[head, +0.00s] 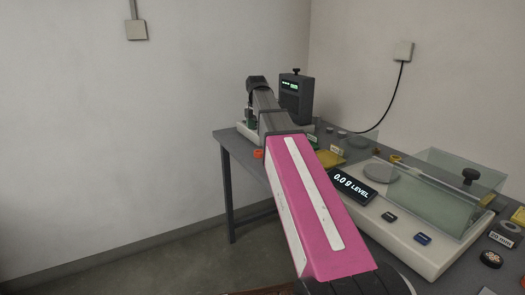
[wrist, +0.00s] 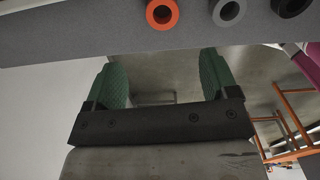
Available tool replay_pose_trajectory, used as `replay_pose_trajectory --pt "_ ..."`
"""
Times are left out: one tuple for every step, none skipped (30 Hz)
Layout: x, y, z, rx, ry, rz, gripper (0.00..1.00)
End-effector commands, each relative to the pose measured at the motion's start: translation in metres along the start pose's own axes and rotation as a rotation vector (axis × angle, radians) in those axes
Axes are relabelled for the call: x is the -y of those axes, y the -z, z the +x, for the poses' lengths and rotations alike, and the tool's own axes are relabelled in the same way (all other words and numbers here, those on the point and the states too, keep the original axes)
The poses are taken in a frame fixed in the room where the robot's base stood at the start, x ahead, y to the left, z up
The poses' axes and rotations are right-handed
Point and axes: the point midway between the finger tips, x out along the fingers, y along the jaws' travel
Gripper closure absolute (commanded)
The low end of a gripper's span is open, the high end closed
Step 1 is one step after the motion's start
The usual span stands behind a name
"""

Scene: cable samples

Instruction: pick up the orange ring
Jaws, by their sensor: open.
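The orange ring (wrist: 162,14) lies on the grey tabletop near the top of the wrist view, its dark hole visible. In the head view a small orange piece (head: 257,153), which looks like the same ring, shows at the table's left edge beside my arm. My gripper (wrist: 164,65) is open, with its two green fingers wide apart and nothing between them. The ring appears beyond the fingertips, between their lines, and apart from them. In the head view my arm largely hides the gripper.
A grey ring (wrist: 228,11) and a dark ring (wrist: 291,6) lie right of the orange one. The table edge (wrist: 150,55) crosses the wrist view. A scale (head: 430,235) with glass panels and a dark instrument (head: 296,98) stand on the table. Open floor lies left.

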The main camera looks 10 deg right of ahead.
Motion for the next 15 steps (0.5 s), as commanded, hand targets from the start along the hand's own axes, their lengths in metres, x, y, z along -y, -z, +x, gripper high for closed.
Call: replay_pose_trajectory --pt "0.000 0.000 0.000 0.000 0.001 -0.006 0.20" --pt "0.000 0.000 0.002 -0.001 0.001 -0.008 0.20" --pt "0.001 0.000 0.005 -0.001 0.001 -0.009 0.20" --pt "0.001 0.001 0.008 -0.001 0.002 -0.009 0.20" --pt "0.001 0.001 0.011 -0.001 0.002 -0.009 0.20" --pt "0.001 0.001 0.016 -0.001 0.002 -0.008 0.20" --pt "0.001 0.001 0.020 -0.001 0.002 -0.008 0.20" --pt "0.001 0.001 0.025 -0.001 0.002 -0.008 0.20" --pt "0.002 0.001 0.031 -0.001 0.002 -0.008 0.20" --pt "0.002 0.001 0.035 -0.001 0.003 -0.007 0.20" --pt "0.002 0.001 0.039 -0.001 0.002 -0.007 0.20" --pt "0.002 0.001 0.044 -0.001 0.002 -0.007 0.20" --pt "0.001 0.000 0.048 -0.001 0.001 -0.007 0.20" --pt "0.001 0.000 0.050 0.000 0.001 -0.007 0.20" --pt "0.001 0.000 0.053 0.000 0.001 -0.007 0.20"
